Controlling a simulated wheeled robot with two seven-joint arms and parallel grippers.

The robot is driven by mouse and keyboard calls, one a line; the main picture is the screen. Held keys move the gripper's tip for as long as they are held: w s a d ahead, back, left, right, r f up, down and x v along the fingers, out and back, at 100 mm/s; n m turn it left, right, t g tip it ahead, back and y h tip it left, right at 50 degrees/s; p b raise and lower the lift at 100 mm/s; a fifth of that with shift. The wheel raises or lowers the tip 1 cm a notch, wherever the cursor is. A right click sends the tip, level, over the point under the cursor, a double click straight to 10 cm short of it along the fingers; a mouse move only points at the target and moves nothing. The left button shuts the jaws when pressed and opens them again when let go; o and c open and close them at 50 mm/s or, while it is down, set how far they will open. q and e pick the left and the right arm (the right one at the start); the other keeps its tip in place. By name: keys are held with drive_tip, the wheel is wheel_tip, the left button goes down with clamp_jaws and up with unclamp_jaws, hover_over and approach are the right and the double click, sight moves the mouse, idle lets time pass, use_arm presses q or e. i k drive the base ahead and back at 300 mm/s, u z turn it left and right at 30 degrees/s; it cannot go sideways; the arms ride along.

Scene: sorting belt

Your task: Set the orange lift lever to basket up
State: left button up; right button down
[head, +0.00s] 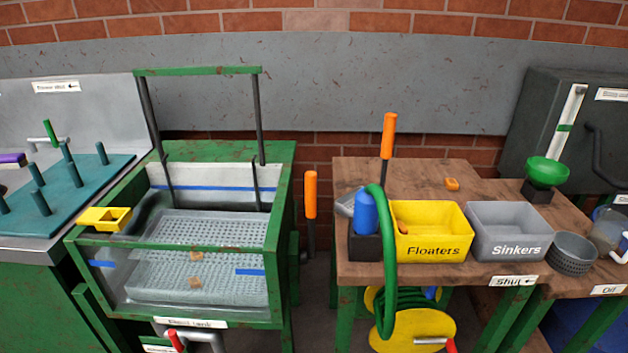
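An orange-handled lever (310,195) stands on a dark rod just right of the glass tank, its handle upright at the top. A second orange handle (389,137) on a dark rod rises behind the blue bottle on the wooden table; I cannot tell for sure which is the lift lever. The tank (180,316) has a green frame and clear front. A grey perforated basket (205,232) sits low inside it, with small brown pieces in it. A green bar (200,71) on dark rods stands above the tank. Neither of my grippers is in view.
The wooden table (375,172) holds a yellow Floaters bin (432,247), a grey Sinkers bin (510,247), a blue bottle (365,213) and a green hose (388,270). A yellow tray (105,218) sits on the tank's left rim. A narrow gap separates tank and table.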

sight(311, 178)
drive_tip(key=u, duration=0.75)
drive_tip(key=i, duration=0.5)
